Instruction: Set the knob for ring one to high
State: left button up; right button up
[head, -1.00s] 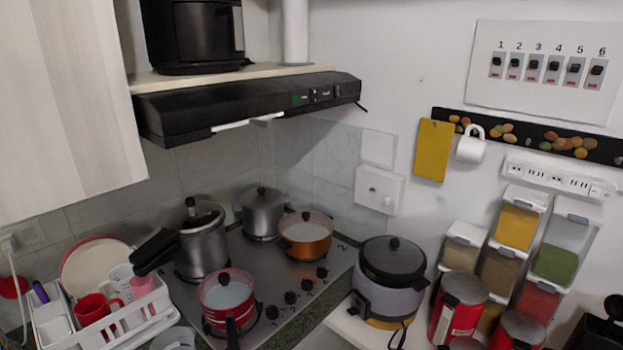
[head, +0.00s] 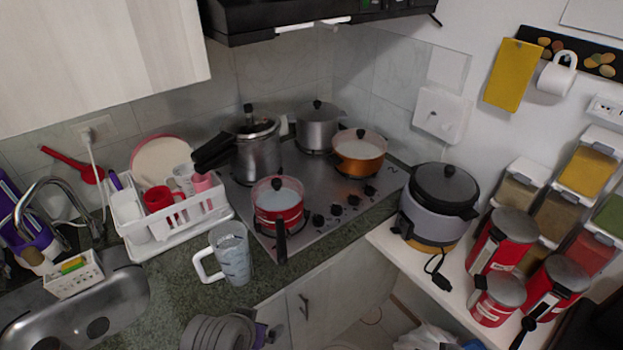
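The stove (head: 326,222) is a steel cooktop set in the counter corner. Several black knobs (head: 337,209) run along its right front side. A red pot (head: 277,205) sits at the front, a pressure cooker (head: 257,155) at the back left, a grey pot (head: 317,128) at the back and an orange pot (head: 359,153) at the right. The knob markings are too small to read, so I cannot tell which knob belongs to ring one or how it is set. Neither of my grippers is in view.
A measuring jug (head: 230,254) stands on the counter left of the stove, near a white dish rack (head: 170,228). The sink (head: 75,310) is at the lower left. A rice cooker (head: 437,205) and red canisters (head: 503,240) stand on the right shelf.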

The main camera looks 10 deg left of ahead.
aim_at(317, 221)
jog(key=i+l+u, duration=0.2)
jog(key=l+u, duration=0.25)
jog(key=l, duration=0.2)
jog(key=i+l, duration=0.2)
jog(key=i, duration=0.3)
